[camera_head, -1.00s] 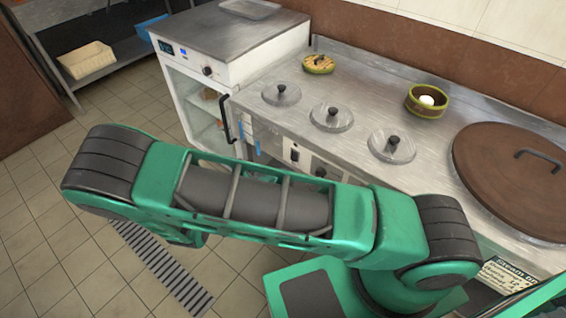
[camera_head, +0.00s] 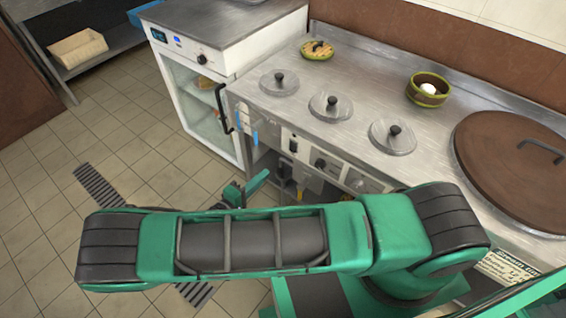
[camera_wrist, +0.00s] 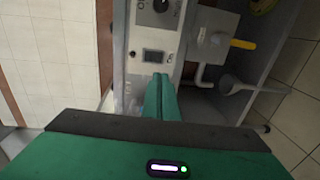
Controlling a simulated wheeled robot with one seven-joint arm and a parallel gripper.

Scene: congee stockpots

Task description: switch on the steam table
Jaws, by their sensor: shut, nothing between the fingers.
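The steam table (camera_head: 357,112) is a steel counter with three round clear lids with black knobs and a large brown lid. Its front panel (camera_head: 352,180) carries black dials and a dark rocker switch (camera_head: 293,146). In the wrist view the dark switch (camera_wrist: 153,56) sits on the light panel, with a black dial (camera_wrist: 160,5) above it. My gripper (camera_wrist: 160,76) is shut and empty, its green fingertips just below the switch in that picture. Whether they touch the panel I cannot tell. In the head view my gripper (camera_head: 252,185) is partly hidden behind my arm, in front of the panel.
A white glass-door cabinet (camera_head: 205,85) stands left of the steam table, with a black bar handle (camera_head: 222,108) between them. A yellow-handled valve (camera_wrist: 243,44) and pipes lie beside the panel underneath. Tiled floor is clear at left.

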